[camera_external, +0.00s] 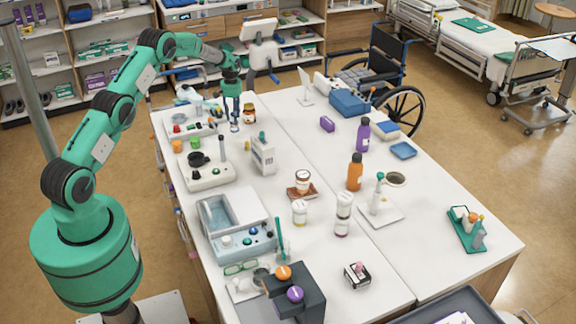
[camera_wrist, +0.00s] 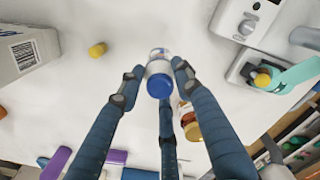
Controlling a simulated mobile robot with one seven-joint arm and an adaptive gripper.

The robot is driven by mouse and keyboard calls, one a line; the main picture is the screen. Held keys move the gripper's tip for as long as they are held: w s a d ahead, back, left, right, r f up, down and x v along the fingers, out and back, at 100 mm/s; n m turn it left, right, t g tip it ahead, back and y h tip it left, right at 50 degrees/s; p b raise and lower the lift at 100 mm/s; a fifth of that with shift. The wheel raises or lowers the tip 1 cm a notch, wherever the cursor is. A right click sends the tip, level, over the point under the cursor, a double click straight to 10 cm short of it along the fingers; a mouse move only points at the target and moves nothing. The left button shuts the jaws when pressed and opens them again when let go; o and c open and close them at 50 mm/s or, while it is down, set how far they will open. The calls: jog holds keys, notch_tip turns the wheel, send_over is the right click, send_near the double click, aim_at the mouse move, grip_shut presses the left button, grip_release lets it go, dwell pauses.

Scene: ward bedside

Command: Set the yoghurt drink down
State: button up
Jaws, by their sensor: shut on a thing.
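In the external view my gripper (camera_external: 234,118) points down over the far left part of the white table (camera_external: 285,125). The bottle is small there and partly hidden by the fingers. I cannot tell whether its base touches the table.
A white carton (camera_external: 263,157) and a white device with a dark top (camera_external: 207,173) stand nearer. Bare tabletop lies to the right.

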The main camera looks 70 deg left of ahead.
jog(key=shift+f, duration=1.85)
jog(key=shift+f, duration=0.2)
jog(key=o, duration=1.2)
jog(key=shift+r, duration=0.15)
notch_tip(320, 180, up, 12)
jog(key=shift+r, duration=0.1)
